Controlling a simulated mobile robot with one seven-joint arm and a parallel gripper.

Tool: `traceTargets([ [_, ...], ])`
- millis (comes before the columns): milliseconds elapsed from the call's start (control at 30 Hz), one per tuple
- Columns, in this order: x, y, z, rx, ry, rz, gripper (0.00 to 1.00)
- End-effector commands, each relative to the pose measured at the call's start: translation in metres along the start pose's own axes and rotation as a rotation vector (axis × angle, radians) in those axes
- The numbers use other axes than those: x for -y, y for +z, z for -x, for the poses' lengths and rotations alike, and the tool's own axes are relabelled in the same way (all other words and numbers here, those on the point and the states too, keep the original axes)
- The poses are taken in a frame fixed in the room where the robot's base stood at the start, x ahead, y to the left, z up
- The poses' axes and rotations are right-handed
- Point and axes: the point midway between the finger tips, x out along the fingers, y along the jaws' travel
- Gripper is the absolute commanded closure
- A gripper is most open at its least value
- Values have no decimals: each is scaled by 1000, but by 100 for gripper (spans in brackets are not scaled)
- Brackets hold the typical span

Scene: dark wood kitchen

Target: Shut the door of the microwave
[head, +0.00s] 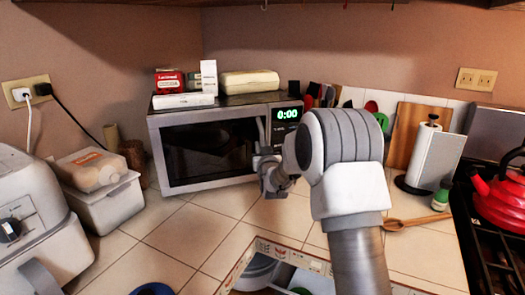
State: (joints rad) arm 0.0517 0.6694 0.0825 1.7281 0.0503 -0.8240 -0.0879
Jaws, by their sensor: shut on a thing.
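The microwave (222,186) stands on the tiled counter against the back wall, with a silver frame and a lit display reading 0:00. Its dark-windowed door (205,150) lies roughly in line with the front. I cannot tell whether a small gap is left at its right edge. The upright handle (261,130) is at the right of the door. My gripper (268,168) is at the lower part of the handle and is shut on it. My wrist and forearm hide the area to the right of it, and the exact finger contact is hard to see.
Boxes and a wrapped package (250,82) lie on the microwave. A toaster (35,215) and a white bin (105,200) stand at left. A paper towel roll (432,157), wooden spoon (415,221) and red kettle (500,200) are at right.

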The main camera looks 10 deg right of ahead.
Motion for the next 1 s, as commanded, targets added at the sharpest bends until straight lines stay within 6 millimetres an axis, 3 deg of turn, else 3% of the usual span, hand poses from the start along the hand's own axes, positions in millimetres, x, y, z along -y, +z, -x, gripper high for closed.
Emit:
traceTargets([
  [67, 1, -4, -1, -8, -2, 0, 100],
  [100, 1, -4, -1, -8, -2, 0, 77],
  [267, 1, -3, -1, -6, -1, 0, 49],
  [667, 0, -2, 4, -3, 0, 1, 49],
  [1000, 0, -2, 54, -4, 0, 2, 49],
])
